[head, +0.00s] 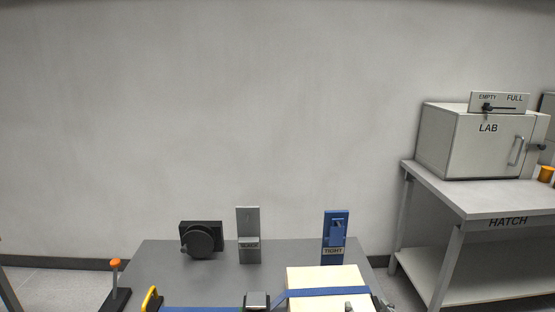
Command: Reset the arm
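Neither of my arms or grippers shows in the head view. A dark grey table (162,274) stands low in the picture. A pale block (318,275) sits on its front right part with a blue strap (328,292) across it. The strap runs left past a grey, dark-edged piece (257,299) at the bottom edge.
An orange-tipped lever (115,265) and a yellow handle (151,297) stand at the table's front left. At right, a bench marked HATCH (440,187) carries a LAB box (455,145) with an EMPTY/FULL slider sign (513,99). Floor shows between table and bench.

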